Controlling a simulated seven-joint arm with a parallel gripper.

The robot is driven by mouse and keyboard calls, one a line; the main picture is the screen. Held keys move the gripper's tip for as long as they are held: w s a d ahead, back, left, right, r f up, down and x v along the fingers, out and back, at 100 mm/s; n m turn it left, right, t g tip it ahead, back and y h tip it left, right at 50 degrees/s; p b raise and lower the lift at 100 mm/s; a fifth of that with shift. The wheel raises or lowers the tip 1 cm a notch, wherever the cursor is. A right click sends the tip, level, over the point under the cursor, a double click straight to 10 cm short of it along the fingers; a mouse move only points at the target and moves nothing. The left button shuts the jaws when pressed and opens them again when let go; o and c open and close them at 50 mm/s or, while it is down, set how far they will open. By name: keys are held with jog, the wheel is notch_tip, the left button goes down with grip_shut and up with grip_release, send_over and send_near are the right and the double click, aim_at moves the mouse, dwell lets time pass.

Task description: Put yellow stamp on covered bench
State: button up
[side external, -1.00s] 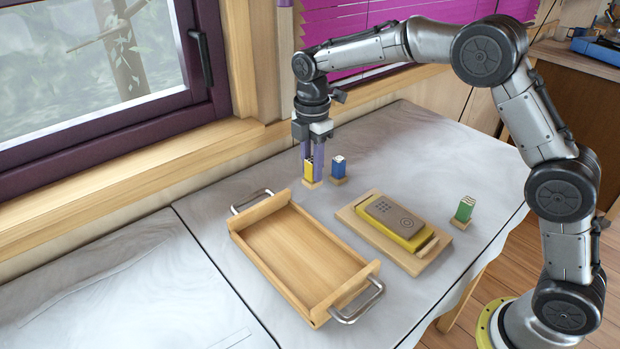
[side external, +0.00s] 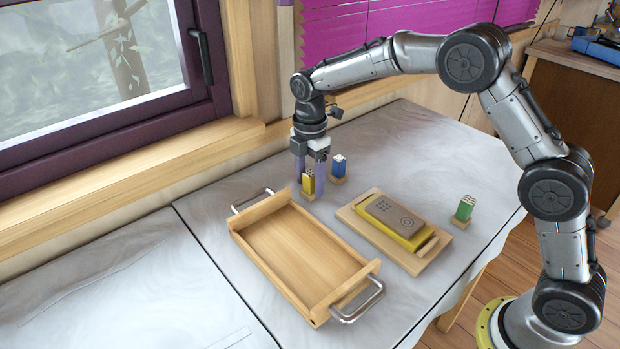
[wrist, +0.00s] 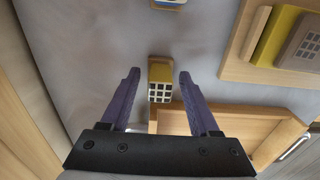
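The yellow stamp (side external: 308,183) stands upright on the grey-white covered surface, close by the far corner of the wooden tray; I cannot tell whether they touch. In the wrist view my gripper (wrist: 160,76) is open, with a purple finger on each side of the stamp and gaps between. The pale covered bench (side external: 110,275) extends to the left past a seam, with that part bare.
The wooden tray (side external: 268,282) with metal handles is empty. A blue stamp (side external: 339,167) stands just right of the gripper. A yellow-and-grey device (side external: 397,222) lies on a wooden board (side external: 432,261). A green stamp (side external: 465,208) stands farther right. The window ledge (side external: 120,172) runs behind.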

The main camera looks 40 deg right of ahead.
aim_at(310, 173)
notch_tip(310, 173, up, 12)
jog(key=shift+f, duration=0.25)
jog(key=shift+r, duration=0.55)
jog(key=s+d+r+m+t, duration=0.1)
jog(key=s+d+r+m, duration=0.2)
jog(key=s, duration=0.4)
jog(key=s+d+r+m+t, duration=0.1)
jog(key=s+r+m+t, duration=0.1)
jog(key=s+r+m, duration=0.45)
jog(key=s+d+f+m+t, duration=0.1)
jog(key=s+f+m, duration=0.3)
jog(key=s, duration=0.6)
jog(key=s+d+f+m+t, duration=0.1)
jog(key=s+f+m, duration=0.3)
jog(key=s, duration=0.6)
jog(key=shift+d+f+t, duration=0.3)
jog(key=shift+d+f, duration=0.2)
jog(key=shift+f, duration=0.4)
